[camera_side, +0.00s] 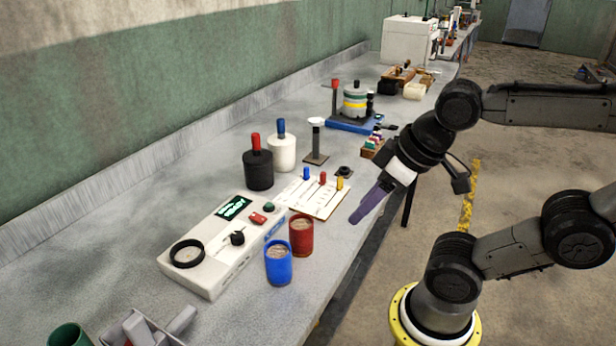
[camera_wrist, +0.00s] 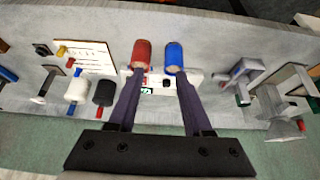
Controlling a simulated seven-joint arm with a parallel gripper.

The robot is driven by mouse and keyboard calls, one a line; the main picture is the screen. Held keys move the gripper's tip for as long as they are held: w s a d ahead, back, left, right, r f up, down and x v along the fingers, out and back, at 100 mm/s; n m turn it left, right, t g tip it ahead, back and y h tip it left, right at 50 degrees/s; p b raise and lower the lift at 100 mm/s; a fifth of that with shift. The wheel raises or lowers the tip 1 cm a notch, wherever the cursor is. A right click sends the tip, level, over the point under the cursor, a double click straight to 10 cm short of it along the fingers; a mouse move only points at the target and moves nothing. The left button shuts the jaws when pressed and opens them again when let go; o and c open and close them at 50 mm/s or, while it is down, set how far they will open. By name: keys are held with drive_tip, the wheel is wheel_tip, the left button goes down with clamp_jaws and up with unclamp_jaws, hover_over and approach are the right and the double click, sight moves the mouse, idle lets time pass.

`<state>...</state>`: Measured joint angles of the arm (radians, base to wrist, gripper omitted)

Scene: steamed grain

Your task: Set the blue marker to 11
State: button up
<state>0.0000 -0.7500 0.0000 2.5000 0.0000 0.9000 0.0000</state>
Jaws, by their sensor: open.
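The blue marker (camera_side: 306,174) stands at the far left of a pale board (camera_side: 318,202) with printed lines, beside a red marker (camera_side: 323,178) and a yellow marker (camera_side: 340,184). The numbers on the board are too small to read. In the wrist view the board (camera_wrist: 97,55) lies left of my gripper, with the blue marker (camera_wrist: 77,72) at its lower edge. My gripper (camera_side: 358,217) is above the table's front edge, right of the board. Its fingers (camera_wrist: 156,84) are apart and empty in the wrist view.
A red cup (camera_side: 301,236) and a blue cup (camera_side: 278,264) of grain stand by a white device (camera_side: 222,247) with a screen.

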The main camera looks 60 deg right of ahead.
drive_tip(key=shift+o, duration=0.2)
idle(0.4)
drive_tip(key=w+d+r+n, duration=0.1)
drive_tip(key=w+d+r, duration=0.2)
drive_tip(key=w+r, duration=0.7)
drive_tip(key=m+g, duration=0.4)
drive_tip(key=g, duration=0.2)
hover_over(307, 168)
wheel_tip(307, 168, down, 14)
wheel_tip(307, 168, down, 14)
drive_tip(key=shift+w+r, duration=0.1)
drive_tip(key=shift+r, duration=0.1)
